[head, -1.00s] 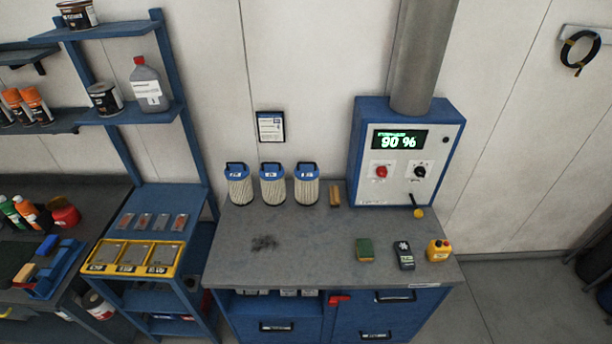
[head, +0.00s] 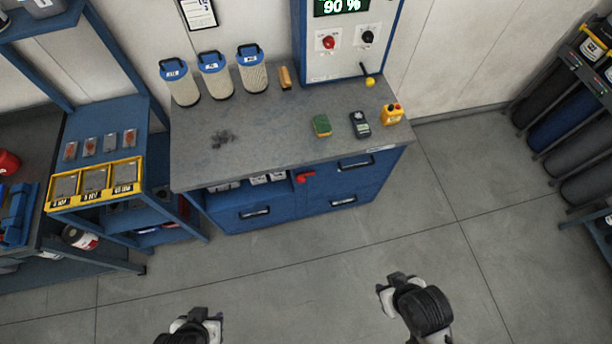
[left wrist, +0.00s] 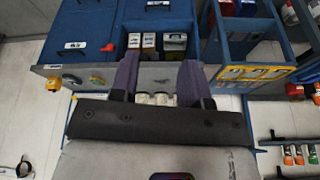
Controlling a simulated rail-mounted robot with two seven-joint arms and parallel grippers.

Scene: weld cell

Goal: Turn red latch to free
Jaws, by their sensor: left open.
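The red latch (head: 305,177) is on the front of the blue bench cabinet (head: 330,199), just below the top edge, between the open cubby and the right drawers. Its handle lies roughly sideways. It also shows in the left wrist view (left wrist: 97,79), left of the fingers, with the bench appearing upside down. My left gripper (head: 195,320) is at the bottom edge of the head view, well apart from the cabinet. In the left wrist view its two fingers (left wrist: 158,78) are spread with nothing held. My right gripper (head: 392,288) is low at the right, apart from the bench; its jaws are unclear.
A blue rack with a yellow tray (head: 128,190) stands left. Open floor (head: 300,260) lies before the bench.

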